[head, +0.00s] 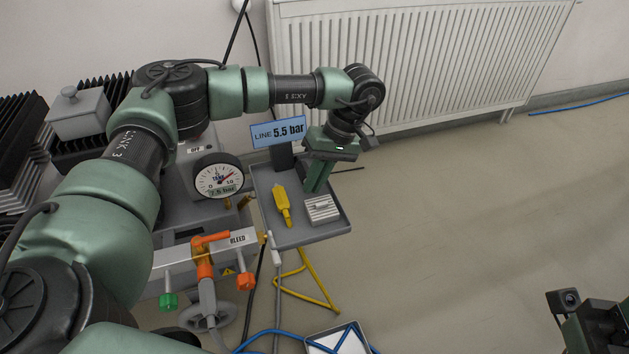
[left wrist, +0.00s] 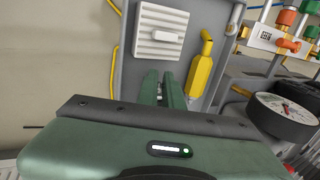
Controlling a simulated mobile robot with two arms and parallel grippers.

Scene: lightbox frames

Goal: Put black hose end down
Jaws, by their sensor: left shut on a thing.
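My left gripper (head: 317,178) points down over the back part of a grey tray (head: 315,238). Its two green fingers also show close together in the left wrist view (left wrist: 165,88). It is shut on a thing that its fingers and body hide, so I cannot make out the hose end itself. A black hose (head: 248,300) hangs below the manifold; I cannot trace it to the gripper. On the tray lie a yellow tool-like piece (head: 282,205) and a ribbed white block (head: 322,209). Part of my right arm's end shows at the bottom right; its fingertips are not visible.
A manifold (head: 172,259) with orange and green knobs stands left of the tray. A round gauge (head: 219,177) and a blue "LINE 5.5 bar" sign (head: 278,132) are close to my left arm. A radiator (head: 420,60) is behind.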

